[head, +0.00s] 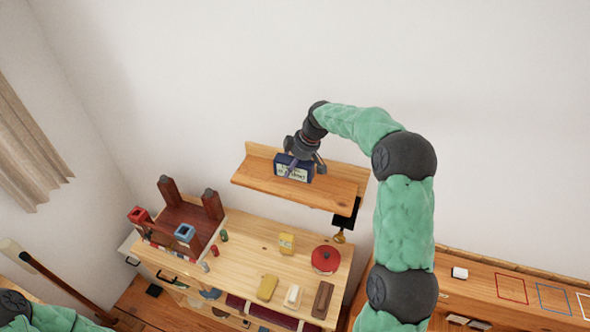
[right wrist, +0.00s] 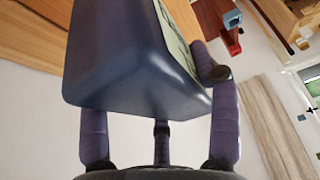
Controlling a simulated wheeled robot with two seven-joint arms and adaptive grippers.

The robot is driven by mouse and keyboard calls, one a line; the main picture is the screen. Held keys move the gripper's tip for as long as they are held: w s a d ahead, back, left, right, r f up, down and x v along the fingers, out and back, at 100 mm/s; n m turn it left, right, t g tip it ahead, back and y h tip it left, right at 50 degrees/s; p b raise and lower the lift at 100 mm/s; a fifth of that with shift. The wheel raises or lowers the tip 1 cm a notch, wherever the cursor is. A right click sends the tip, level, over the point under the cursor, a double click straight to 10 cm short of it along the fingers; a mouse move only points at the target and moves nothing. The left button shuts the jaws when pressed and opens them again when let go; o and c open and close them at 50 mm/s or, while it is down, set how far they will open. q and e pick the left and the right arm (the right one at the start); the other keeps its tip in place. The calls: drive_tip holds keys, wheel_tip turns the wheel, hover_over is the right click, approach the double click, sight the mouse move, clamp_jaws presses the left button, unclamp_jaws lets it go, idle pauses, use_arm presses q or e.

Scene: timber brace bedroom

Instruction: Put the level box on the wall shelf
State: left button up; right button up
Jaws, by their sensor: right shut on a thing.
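A black bracket (head: 346,215) hangs under the shelf's right end. The shelf's right half is bare.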

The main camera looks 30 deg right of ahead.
drive_tip(key=shift+w+d+f, duration=0.35)
drive_tip(key=shift+d+f, duration=0.05)
drive_tip(key=shift+f, duration=0.1)
drive_tip(key=shift+w+d+f, duration=0.3)
drive_tip(key=shift+d+f, duration=0.05)
drive_tip(key=shift+f, duration=0.15)
drive_tip(key=shift+w+d+f+p, duration=0.1)
drive_tip(key=shift+d+f+p, duration=0.05)
drive_tip(key=shift+f+p, duration=0.3)
wheel_tip(320, 180, down, 3)
drive_tip(key=shift+r, duration=0.1)
drive_tip(key=shift+f, duration=0.25)
drive_tip(key=o, duration=1.3)
drive_tip(key=shift+o, duration=0.2)
drive_tip(key=shift+r, duration=0.1)
